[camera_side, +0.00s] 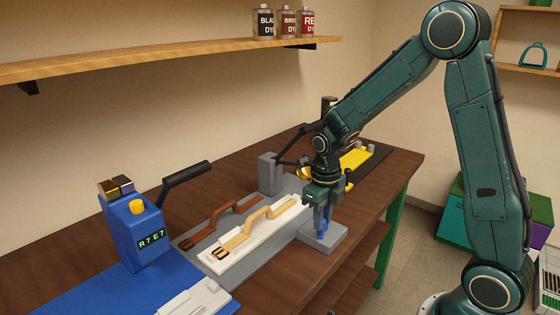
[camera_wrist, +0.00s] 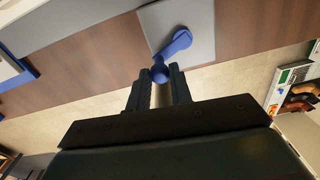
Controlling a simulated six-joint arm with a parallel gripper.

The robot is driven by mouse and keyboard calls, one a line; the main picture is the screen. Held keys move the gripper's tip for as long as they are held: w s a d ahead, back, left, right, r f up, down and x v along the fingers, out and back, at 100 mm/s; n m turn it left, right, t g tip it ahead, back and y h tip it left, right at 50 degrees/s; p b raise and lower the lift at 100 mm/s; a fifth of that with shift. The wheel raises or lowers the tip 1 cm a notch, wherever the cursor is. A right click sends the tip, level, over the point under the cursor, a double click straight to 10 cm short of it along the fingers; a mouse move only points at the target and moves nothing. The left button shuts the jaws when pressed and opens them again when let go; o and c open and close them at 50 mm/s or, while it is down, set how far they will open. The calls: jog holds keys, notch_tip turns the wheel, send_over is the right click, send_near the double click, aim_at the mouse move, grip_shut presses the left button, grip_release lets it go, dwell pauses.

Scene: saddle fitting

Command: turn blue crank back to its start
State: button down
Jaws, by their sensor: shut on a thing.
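The blue crank (camera_side: 321,226) stands on a light grey square base (camera_side: 335,238) near the front edge of the brown workbench. In the wrist view the crank (camera_wrist: 178,44) has a round hub over the grey base (camera_wrist: 205,22), and its arm slants down and left to a round knob. My gripper (camera_wrist: 159,76) is shut on that knob, with one dark finger on each side of it. In the side view my gripper (camera_side: 322,203) points down over the crank and hides its upper part.
A tan strap (camera_side: 262,222) with a buckle lies on a white block, beside a brown strap (camera_side: 215,225). A blue machine (camera_side: 140,235) with a display, yellow button and black lever stands left. A yellow piece (camera_side: 355,158) lies behind my arm. Dye bottles (camera_side: 287,24) stand on the shelf.

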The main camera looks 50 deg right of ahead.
dwell(0.3)
jog(key=c, duration=1.3)
grip_release()
jog(key=shift+o, duration=0.2)
jog(key=shift+r, duration=0.1)
notch_tip(320, 180, up, 14)
jog(key=shift+f, duration=0.2)
jog(key=shift+a, duration=0.1)
jog(key=shift+f, duration=0.1)
jog(key=c, duration=0.9)
jog(key=shift+s+d+f+n, duration=0.15)
jog(key=shift+d+n, duration=0.15)
jog(key=shift+d, duration=0.05)
grip_shut()
jog(key=s+d+f+n+t+y, duration=0.1)
jog(key=s+d+f+n, duration=0.4)
jog(key=n, duration=0.5)
jog(key=shift+s+d+f+t+y, duration=0.2)
jog(key=shift+d+f+t+y, duration=0.2)
jog(key=shift+d+f+y, duration=0.35)
